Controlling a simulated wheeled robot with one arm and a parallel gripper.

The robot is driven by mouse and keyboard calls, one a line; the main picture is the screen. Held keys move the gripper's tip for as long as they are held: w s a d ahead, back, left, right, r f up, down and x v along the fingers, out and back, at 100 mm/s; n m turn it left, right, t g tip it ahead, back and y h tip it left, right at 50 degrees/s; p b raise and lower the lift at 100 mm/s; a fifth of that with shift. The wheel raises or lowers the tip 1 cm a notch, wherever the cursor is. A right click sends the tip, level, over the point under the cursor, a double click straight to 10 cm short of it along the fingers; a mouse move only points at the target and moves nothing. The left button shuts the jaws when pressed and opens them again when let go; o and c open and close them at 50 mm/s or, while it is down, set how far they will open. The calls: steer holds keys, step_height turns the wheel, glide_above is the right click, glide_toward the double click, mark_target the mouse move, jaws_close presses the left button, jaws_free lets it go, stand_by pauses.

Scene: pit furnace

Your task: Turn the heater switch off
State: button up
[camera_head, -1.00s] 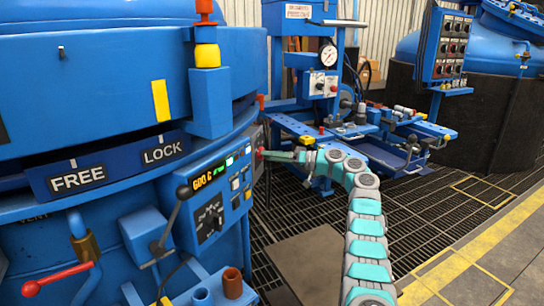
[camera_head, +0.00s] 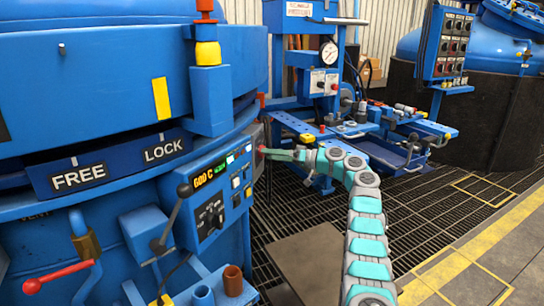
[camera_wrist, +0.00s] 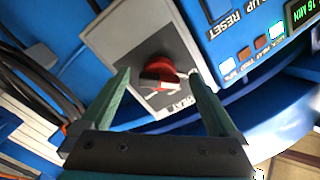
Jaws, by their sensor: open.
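The heater switch (camera_wrist: 160,75) is a red rotary knob with a pale grip bar, on a grey plate (camera_wrist: 120,38) with a partly hidden label, in the wrist view. My gripper (camera_wrist: 160,80) is open, with one green finger on each side of the knob. I cannot tell whether either finger touches it. In the head view my gripper (camera_head: 280,154) reaches left to the right end of the furnace's control panel, where a small bit of red shows at its tip. The knob's setting is hard to read.
The blue control panel (camera_head: 208,205) with a 600 C display is left of my gripper. A black-knobbed lever (camera_head: 174,215) and a red-handled valve (camera_head: 58,277) stand out from the furnace. A blue workbench (camera_head: 305,128) is behind my arm. Grated floor is open at right.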

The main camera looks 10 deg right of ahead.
steer(key=v, duration=0.7)
steer(key=shift+s+d+b, duration=0.2)
steer(key=shift+d+b, duration=0.1)
steer(key=shift+b, duration=0.1)
